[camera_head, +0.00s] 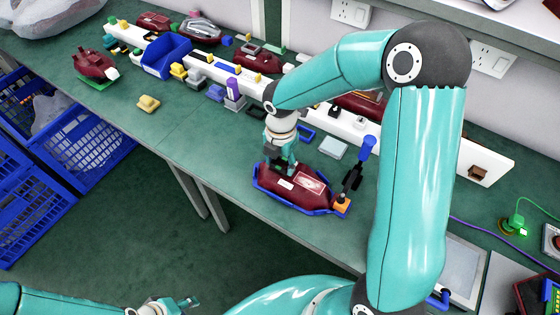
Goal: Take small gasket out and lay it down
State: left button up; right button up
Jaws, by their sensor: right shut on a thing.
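A dark red tail lamp (310,187) lies in a blue holder (298,206) on the green bench. My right gripper (279,167) points down at the left part of the lamp, its fingertips at or just above the lamp's back. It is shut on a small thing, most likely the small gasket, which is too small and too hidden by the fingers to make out. My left gripper (184,304) is at the bottom edge of the view, away from the bench and far from the lamp. Its fingers are too small to judge.
A blue upright tool (366,147) with a black lower part stands right of the lamp, by an orange block (341,203). A pale square pad (333,148) lies behind. A white rail (222,70) with small parts and a blue bin (166,56) stand back left.

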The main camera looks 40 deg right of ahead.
jog(key=shift+r+p, duration=0.85)
jog(key=shift+r, duration=0.25)
jog(key=shift+r+p, duration=0.65)
jog(key=shift+r, duration=0.05)
